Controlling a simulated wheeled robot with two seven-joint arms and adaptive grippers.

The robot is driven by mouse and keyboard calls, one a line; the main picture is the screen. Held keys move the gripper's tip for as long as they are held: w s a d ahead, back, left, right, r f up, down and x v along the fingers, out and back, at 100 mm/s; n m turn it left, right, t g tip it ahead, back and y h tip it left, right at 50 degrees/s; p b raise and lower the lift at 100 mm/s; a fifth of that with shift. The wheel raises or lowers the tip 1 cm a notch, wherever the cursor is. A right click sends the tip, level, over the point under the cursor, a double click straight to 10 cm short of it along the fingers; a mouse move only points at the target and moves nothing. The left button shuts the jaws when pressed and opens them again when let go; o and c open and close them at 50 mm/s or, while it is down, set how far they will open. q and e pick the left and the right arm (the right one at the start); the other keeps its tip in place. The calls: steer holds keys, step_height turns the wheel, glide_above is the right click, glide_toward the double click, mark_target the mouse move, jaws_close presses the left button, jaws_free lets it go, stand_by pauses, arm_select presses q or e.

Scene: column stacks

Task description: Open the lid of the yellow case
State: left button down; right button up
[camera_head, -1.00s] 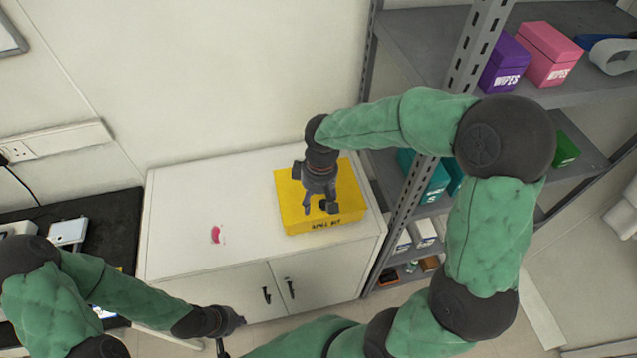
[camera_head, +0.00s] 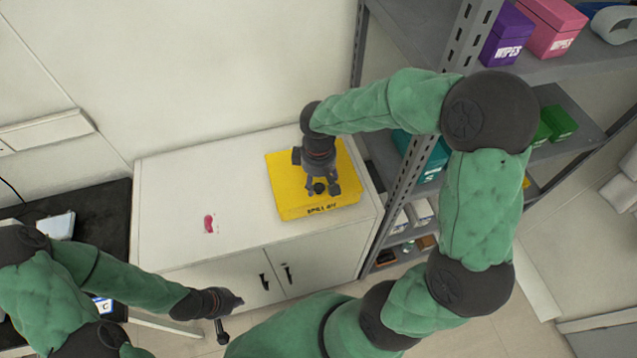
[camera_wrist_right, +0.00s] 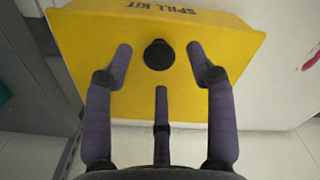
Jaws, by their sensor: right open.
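The yellow case (camera_head: 287,198), marked "SPILL KIT", sits on the right part of the white cabinet top. Its lid looks closed. In the right wrist view the yellow case (camera_wrist_right: 247,50) shows a round black knob (camera_wrist_right: 158,55) on its lid. My right gripper (camera_head: 321,190) is over the lid, pointing down, open, with its fingers (camera_wrist_right: 158,62) on either side of the knob. I cannot tell whether they touch it. My left gripper (camera_head: 222,338) hangs in front of the cabinet at the lower left, away from the case; its jaw state is unclear.
The white cabinet (camera_head: 165,200) has a small pink item (camera_head: 209,223) on its top, left of the case. A grey metal shelf (camera_head: 395,225) with wipes boxes (camera_head: 506,38) stands close on the right. A black bench (camera_head: 110,215) is at the left.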

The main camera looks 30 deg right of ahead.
steer(key=shift+f, duration=0.6)
jaws_close()
